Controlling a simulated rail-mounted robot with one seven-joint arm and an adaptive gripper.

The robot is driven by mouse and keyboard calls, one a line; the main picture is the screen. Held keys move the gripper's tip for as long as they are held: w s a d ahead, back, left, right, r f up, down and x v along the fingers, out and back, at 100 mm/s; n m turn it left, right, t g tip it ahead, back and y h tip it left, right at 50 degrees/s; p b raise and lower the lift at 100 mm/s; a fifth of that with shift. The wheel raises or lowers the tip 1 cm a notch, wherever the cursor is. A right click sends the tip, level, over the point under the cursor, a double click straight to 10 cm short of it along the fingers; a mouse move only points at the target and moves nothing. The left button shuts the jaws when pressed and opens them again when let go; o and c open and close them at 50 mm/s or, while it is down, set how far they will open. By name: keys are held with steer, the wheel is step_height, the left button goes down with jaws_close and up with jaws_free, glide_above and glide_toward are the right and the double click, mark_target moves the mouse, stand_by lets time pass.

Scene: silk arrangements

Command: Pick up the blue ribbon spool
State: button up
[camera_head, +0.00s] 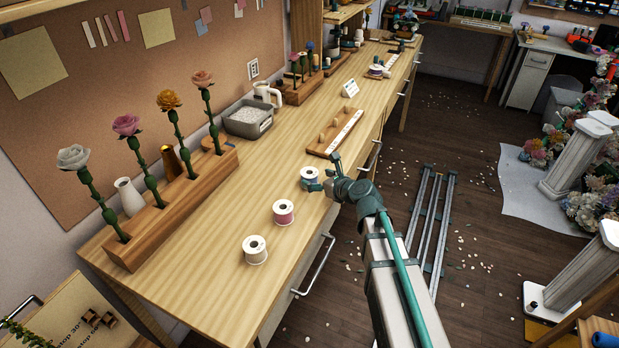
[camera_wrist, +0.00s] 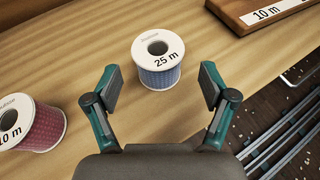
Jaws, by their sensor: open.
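The blue ribbon spool (camera_wrist: 158,75) stands upright on the wooden bench, with a white top flange marked "25 m" and a dark centre hole. In the head view the spool (camera_head: 309,174) is at the bench's front part, partly hidden by my gripper (camera_head: 325,173). In the wrist view my gripper (camera_wrist: 158,88) is open, with one finger on each side of the spool's near part and visible gaps between them. The fingers do not appear to touch it.
A pink spool (camera_head: 283,211) and a cream spool (camera_head: 254,249) stand nearer on the bench. A wooden length board (camera_head: 322,151) lies just beyond the blue spool. A flower rack (camera_head: 190,200) stands along the wall. The bench's front edge is close to my gripper.

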mark_target(312, 176)
steer(key=p+x, duration=0.1)
steer(key=x, duration=0.4)
steer(key=shift+r, duration=0.15)
steer(key=shift+s, duration=0.1)
steer(key=c, duration=1.3)
